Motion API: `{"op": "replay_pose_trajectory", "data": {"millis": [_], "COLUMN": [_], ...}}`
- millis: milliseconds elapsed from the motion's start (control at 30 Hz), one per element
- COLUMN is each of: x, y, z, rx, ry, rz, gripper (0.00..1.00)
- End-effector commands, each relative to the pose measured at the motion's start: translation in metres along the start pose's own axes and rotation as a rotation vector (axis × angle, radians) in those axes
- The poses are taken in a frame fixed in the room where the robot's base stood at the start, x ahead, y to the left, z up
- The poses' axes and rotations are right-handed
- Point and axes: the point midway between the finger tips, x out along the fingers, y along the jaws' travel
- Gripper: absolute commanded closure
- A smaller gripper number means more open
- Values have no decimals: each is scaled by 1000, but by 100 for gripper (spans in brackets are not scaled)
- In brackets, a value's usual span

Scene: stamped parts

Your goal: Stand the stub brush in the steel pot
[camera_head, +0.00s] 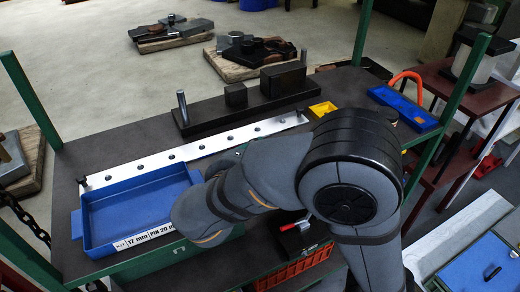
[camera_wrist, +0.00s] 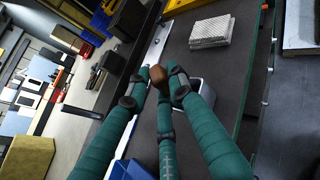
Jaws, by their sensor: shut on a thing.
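My gripper (camera_wrist: 160,78), with teal fingers, is shut on a small brown thing in the wrist view. I take this thing to be the stub brush (camera_wrist: 157,76); only its rounded brown end shows between the fingertips, and its bristles cannot be made out. A grey, box-like open container, which looks like the steel pot (camera_wrist: 208,93), stands on the dark bench just right of the fingertips, partly hidden by a finger. I cannot tell whether the brush is over its rim. In the head view my arm hides the gripper, the brush and the pot.
A blue tray (camera_head: 88,232) lies at the bench's front left, beside a white strip (camera_head: 190,151). A black rail with blocks (camera_head: 205,121) runs along the back. A white stack (camera_wrist: 211,32) lies beyond the pot. A yellow bin (camera_head: 322,108) and a blue tray (camera_head: 432,125) are at right.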

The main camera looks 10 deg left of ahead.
Motion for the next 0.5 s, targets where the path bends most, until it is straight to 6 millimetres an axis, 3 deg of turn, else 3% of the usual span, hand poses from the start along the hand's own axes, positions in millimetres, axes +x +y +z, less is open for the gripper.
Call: {"op": "replay_pose_trajectory", "data": {"millis": [200,233,500], "x": [0,0,0], "y": [0,0,0], "z": [0,0,0], "rx": [0,0,0], "ry": [0,0,0], "rz": [0,0,0], "gripper": [100,77,61]}}
